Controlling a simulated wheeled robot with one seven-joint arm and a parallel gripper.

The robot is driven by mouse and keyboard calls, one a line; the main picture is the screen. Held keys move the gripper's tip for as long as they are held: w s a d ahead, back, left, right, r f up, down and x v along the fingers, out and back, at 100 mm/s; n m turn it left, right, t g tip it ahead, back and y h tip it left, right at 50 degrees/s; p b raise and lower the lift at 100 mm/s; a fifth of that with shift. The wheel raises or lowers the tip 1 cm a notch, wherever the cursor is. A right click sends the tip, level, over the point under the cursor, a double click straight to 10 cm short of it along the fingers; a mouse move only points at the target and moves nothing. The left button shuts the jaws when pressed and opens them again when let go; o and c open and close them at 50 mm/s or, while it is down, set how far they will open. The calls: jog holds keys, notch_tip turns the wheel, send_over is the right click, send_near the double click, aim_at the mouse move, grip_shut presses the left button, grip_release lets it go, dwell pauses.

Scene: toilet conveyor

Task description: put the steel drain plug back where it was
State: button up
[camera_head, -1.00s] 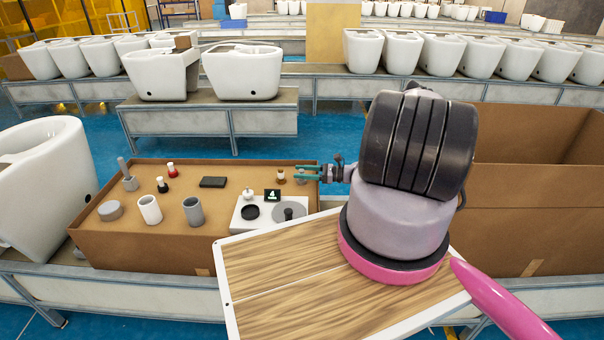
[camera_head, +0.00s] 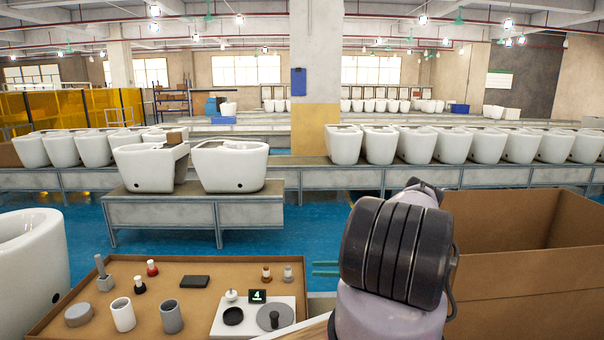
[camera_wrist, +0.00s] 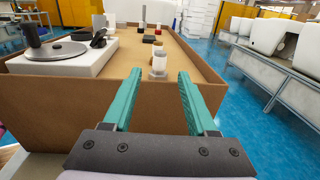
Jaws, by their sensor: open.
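My gripper (camera_head: 325,268) shows as teal fingers just right of the box, partly hidden by my arm. In the wrist view my gripper (camera_wrist: 159,75) is open and empty, its fingers spread apart. The steel plug (camera_wrist: 159,65) stands ahead, seen between the fingertips but beyond them, with the brass-coloured plug (camera_wrist: 158,49) behind it.
Red (camera_head: 152,268) and black (camera_head: 139,285) plugs, cups (camera_head: 171,316) and a black block (camera_head: 194,281) are further left. The box's raised rim (camera_wrist: 207,68) runs along the right. An open carton (camera_head: 510,270) stands right.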

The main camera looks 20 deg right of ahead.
jog(key=a+r+n+g+h, duration=0.3)
jog(key=a+r+n, duration=0.1)
jog(key=r, duration=0.9)
jog(key=s+a+r+n+g+h, duration=0.1)
jog(key=a+r+n+g+h, duration=0.2)
jog(key=r, duration=1)
jog(key=a+r+n+g+h, duration=0.2)
jog(key=a+r+n, duration=0.3)
jog(key=r, duration=0.8)
jog(key=s+a+r+n+t+h, duration=0.2)
jog(key=s+a+r+n+h, duration=0.35)
jog(key=s+r, duration=0.75)
jog(key=s+a+r+t, duration=0.2)
jog(key=s+r, duration=0.1)
jog(key=s, duration=0.4)
jog(key=s+a+r+n+t, duration=0.1)
jog(key=s+r+t, duration=0.2)
jog(key=s, duration=0.4)
jog(key=shift+a, duration=0.35)
jog(key=shift+n+h, duration=0.25)
